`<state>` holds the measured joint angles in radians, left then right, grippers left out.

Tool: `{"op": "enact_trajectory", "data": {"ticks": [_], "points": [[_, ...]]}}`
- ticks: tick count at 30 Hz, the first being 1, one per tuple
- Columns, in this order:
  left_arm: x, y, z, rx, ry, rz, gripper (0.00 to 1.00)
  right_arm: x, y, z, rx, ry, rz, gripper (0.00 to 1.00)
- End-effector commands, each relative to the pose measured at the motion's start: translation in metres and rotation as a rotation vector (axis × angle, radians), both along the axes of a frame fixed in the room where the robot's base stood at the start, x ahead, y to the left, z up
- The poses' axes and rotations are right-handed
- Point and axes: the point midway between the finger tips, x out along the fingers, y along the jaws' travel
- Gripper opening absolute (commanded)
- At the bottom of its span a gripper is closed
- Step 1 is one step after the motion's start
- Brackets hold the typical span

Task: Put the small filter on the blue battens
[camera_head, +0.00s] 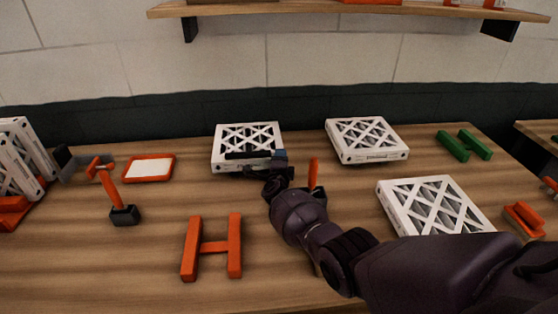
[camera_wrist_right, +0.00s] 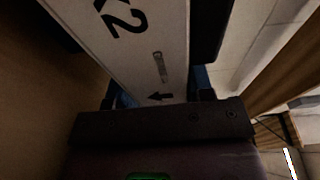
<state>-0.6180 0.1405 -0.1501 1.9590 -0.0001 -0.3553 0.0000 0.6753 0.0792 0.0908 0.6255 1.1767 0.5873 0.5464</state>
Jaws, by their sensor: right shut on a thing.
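A white boxed filter (camera_head: 232,134) with a lattice top is at the back middle of the table. My right gripper (camera_head: 258,162) is shut on its near edge. In the right wrist view the filter's printed white side (camera_wrist_right: 150,50) is between the dark fingers. A little blue shows beside the filter's near right corner and next to the fingers in the wrist view; I cannot tell whether it is the blue battens or part of the gripper. Any battens beneath the filter are hidden, and its contact below cannot be seen. My left gripper is not in view.
Two other filters lie at the back right (camera_head: 366,134) and front right (camera_head: 432,200). Green battens (camera_head: 465,145) and orange battens (camera_head: 211,247) are empty. An orange-framed tray (camera_head: 150,168), an orange-handled tool (camera_head: 120,208) and upright filters (camera_head: 20,155) are at left. A shelf (camera_head: 345,9) hangs above.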

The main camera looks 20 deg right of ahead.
Motion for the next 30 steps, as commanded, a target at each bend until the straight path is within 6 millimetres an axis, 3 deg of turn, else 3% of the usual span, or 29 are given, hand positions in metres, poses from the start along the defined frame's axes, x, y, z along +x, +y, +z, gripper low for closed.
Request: {"op": "enact_trajectory", "data": {"ticks": [6, 11, 12, 17, 30], "points": [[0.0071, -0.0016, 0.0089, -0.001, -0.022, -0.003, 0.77, 0.0004, 0.0005, 0.0009, 0.000, -0.001, 0.001, 0.22], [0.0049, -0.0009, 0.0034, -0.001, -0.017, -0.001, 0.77, 0.0005, 0.0005, -0.0027, -0.001, -0.002, 0.001, 0.22], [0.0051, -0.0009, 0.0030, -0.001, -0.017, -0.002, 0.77, 0.0003, 0.0005, -0.0036, -0.001, 0.000, 0.001, 0.49], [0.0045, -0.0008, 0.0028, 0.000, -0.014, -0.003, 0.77, 0.0004, 0.0005, -0.0024, -0.001, 0.000, 0.001, 0.73], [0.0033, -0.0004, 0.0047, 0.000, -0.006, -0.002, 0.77, -0.0015, 0.0018, 0.0009, 0.000, 0.001, 0.001, 0.73]]}}
